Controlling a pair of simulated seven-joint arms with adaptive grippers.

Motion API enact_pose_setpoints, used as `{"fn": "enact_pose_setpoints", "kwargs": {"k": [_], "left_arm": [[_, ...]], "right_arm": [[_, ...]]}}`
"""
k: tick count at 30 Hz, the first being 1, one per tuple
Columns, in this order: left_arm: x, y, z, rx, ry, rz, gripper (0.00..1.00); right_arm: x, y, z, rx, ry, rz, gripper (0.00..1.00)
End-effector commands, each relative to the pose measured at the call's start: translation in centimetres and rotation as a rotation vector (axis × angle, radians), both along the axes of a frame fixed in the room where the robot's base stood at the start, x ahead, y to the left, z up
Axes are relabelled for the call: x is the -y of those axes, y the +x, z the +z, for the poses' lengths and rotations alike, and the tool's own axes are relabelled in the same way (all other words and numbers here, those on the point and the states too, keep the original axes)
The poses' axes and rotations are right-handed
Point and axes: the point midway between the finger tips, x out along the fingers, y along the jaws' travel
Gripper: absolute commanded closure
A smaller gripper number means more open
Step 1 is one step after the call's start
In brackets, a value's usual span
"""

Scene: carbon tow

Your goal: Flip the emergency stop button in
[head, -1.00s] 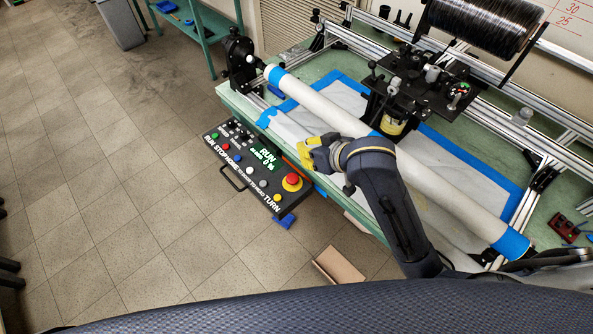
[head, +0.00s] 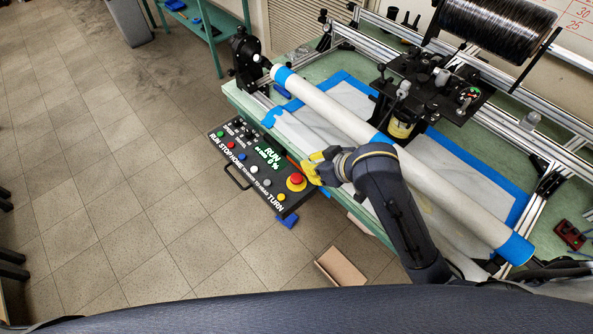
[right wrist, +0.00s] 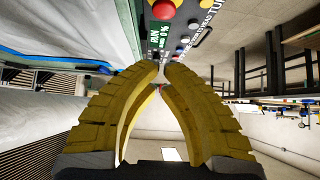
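The emergency stop button (head: 297,179) is a red mushroom knob on a yellow base, at the near right corner of the black control panel (head: 233,168). The red knob also shows at the top of the right wrist view (right wrist: 163,9). My right gripper (head: 308,171) has yellow fingers and hangs just right of the button, close to it; contact cannot be told. In the right wrist view its fingertips (right wrist: 162,76) come together almost tip to tip, with nothing between them. My left gripper is not in view.
The panel also has a RUN display (head: 269,155), several coloured buttons and a handle. The green bench (head: 240,99) carries a long white tube (head: 340,108) with blue tape and a black carriage (head: 430,90). An open cardboard piece (head: 340,267) lies on the floor.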

Motion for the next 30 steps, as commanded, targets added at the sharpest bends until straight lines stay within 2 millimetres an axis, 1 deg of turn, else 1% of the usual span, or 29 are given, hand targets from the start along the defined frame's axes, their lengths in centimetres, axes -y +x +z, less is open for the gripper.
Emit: {"fn": "enact_pose_setpoints", "kwargs": {"k": [9, 16, 18, 22, 27, 30], "left_arm": [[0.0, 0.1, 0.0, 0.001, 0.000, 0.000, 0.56], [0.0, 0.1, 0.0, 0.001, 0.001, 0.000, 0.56], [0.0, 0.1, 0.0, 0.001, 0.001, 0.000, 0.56], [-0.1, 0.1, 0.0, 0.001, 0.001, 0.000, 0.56], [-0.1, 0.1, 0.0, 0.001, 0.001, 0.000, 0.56], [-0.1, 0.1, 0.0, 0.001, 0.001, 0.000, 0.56]], "right_arm": [[-2.3, 3.0, -3.9, -0.004, 0.000, -0.001, 1.00], [-3.9, 5.1, -6.5, -0.002, -0.001, -0.001, 1.00], [-3.8, 4.9, -7.6, -0.003, -0.001, -0.001, 1.00], [-3.8, 4.9, -8.9, -0.002, -0.002, 0.000, 1.00], [-3.8, 4.9, -9.9, -0.001, 0.000, 0.001, 1.00], [-3.8, 4.9, -10.2, 0.000, 0.001, 0.001, 1.00]]}}
